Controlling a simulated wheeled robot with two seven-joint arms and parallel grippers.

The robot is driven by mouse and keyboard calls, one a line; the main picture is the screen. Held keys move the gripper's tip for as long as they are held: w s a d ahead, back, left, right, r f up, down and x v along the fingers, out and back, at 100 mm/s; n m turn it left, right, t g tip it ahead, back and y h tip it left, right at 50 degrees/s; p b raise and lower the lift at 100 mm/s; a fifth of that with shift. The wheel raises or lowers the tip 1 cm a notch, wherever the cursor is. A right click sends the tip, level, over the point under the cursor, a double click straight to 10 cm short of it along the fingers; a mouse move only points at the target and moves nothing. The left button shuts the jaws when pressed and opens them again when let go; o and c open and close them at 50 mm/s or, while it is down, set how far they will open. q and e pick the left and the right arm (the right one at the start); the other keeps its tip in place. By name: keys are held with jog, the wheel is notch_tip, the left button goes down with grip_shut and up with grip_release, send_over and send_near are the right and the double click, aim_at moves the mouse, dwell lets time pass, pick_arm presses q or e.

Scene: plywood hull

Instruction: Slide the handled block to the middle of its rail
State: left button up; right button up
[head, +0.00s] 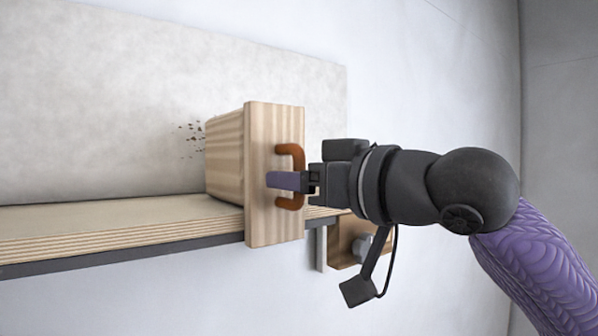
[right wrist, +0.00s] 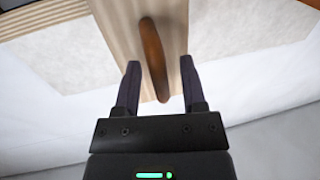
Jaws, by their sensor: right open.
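The wooden block (head: 225,160) has a flat front board (head: 262,225) with an orange-brown handle (head: 291,150). It sits at the right part of the plywood rail (head: 120,228) in the head view. My right gripper (head: 284,181) is at the handle, its fingers pointing at the board. In the right wrist view the handle (right wrist: 153,58) stands between the two open fingers of the gripper (right wrist: 159,72), with a gap on each side. The front board (right wrist: 122,22) is beyond the fingertips. My left gripper is not in view.
A pale panel (head: 100,90) stands behind the rail. A wooden bracket with a metal fitting (head: 345,240) is below the rail's right end. The rail's top is clear to the left of the block. Plain pale walls lie around.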

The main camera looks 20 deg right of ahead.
grip_shut()
dwell(1.4)
